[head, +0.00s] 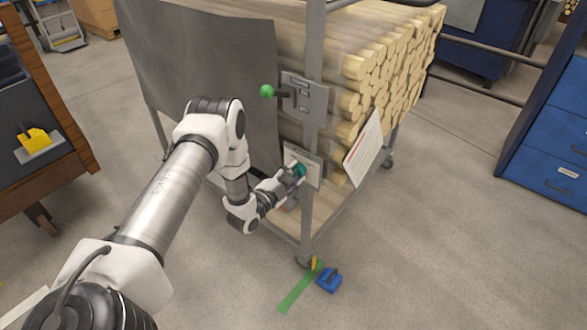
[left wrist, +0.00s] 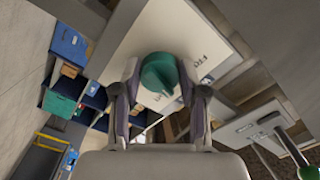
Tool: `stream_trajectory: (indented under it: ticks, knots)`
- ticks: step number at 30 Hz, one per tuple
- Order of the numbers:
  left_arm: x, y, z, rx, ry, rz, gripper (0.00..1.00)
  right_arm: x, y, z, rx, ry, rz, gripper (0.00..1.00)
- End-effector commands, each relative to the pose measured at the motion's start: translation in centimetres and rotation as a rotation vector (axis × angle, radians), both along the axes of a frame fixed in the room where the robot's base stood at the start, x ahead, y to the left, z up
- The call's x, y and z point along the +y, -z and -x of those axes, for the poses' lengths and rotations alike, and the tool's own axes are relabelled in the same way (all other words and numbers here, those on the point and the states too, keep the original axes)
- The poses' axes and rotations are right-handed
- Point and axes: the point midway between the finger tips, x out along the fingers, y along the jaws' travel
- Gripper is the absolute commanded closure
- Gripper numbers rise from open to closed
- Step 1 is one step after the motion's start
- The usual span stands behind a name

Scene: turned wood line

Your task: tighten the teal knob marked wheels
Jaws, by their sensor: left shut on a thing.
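The teal knob (head: 300,169) sits on a pale plate (head: 312,180) low on the cart's corner post. In the left wrist view the teal knob (left wrist: 158,72) is between the two fingers of my left gripper (left wrist: 160,84). In the head view my left gripper (head: 291,176) reaches the knob from the left and covers part of it. It is shut on the knob, one finger at each side. My right gripper is not in view.
The cart is loaded with turned wood (head: 385,65). A green ball-ended lever (head: 267,91) on a grey plate is above the knob. A white sheet (head: 364,148) hangs right of the post. A blue wheel chock (head: 329,280) lies by the green floor strip (head: 298,290). Open floor lies right.

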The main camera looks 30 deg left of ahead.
Motion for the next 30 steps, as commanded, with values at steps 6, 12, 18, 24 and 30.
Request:
stream_trajectory:
  ticks: [6, 12, 18, 24, 30]
  knots:
    - [0.0, -0.5, 0.0, -0.016, 0.001, -0.198, 0.92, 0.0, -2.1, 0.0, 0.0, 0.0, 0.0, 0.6]
    - [0.0, -0.5, 0.0, -0.029, 0.002, -0.355, 0.92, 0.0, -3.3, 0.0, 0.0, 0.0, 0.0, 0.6]
    - [0.1, -0.4, 0.0, -0.037, 0.001, -0.466, 0.92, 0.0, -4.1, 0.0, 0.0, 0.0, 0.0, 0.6]
    - [0.1, -0.3, 0.0, -0.042, 0.0, -0.521, 0.92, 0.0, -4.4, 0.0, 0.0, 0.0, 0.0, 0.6]
    - [0.1, -0.3, 0.0, -0.043, -0.001, -0.538, 0.92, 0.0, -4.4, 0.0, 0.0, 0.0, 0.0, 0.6]
